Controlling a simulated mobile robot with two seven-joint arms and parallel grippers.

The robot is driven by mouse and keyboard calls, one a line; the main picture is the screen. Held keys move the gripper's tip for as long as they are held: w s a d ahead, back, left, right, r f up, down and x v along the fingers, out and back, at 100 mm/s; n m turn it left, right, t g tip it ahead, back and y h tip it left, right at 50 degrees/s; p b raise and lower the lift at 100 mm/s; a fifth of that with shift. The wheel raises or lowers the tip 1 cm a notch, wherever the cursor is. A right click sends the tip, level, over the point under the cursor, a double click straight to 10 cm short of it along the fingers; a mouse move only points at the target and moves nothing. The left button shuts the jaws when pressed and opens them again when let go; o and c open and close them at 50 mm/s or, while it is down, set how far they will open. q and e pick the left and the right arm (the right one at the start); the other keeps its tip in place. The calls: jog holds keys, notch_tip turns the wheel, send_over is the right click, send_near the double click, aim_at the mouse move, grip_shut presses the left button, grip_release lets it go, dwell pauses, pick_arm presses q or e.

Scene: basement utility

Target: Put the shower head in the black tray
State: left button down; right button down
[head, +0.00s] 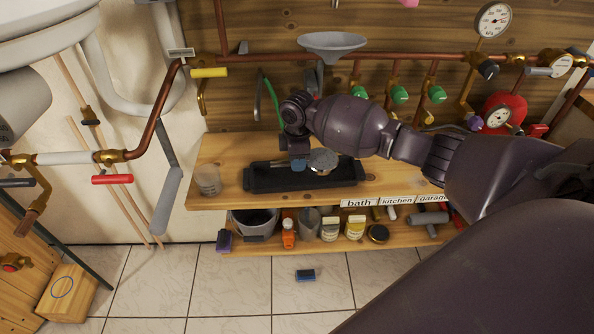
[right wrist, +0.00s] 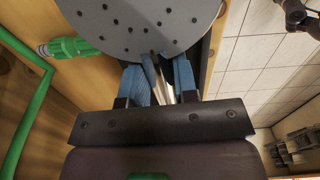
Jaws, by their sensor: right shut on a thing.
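The shower head (head: 323,160) is a round grey disc over the right half of the black tray (head: 265,180). The long, shallow tray lies on the wooden bench top. My right gripper (head: 300,163) points down above the tray, beside the disc. In the right wrist view, the perforated shower head face (right wrist: 150,28) fills the top, and the blue fingers (right wrist: 161,82) are shut on its stem. In the head view I cannot tell whether the shower head touches the tray. My left gripper does not show in the head view.
A clear cup (head: 208,180) stands left of the tray. Copper pipes with green valves (head: 399,95) and a grey funnel (head: 332,42) are behind. The lower shelf holds a grey bucket (head: 255,221) and several small containers. A blue block (head: 305,275) lies on the floor.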

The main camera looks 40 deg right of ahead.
aim_at(298, 177)
notch_tip(298, 177, down, 4)
jog(key=shift+f+b, duration=0.1)
jog(key=shift+b, duration=0.3)
jog(key=c, duration=0.9)
grip_release()
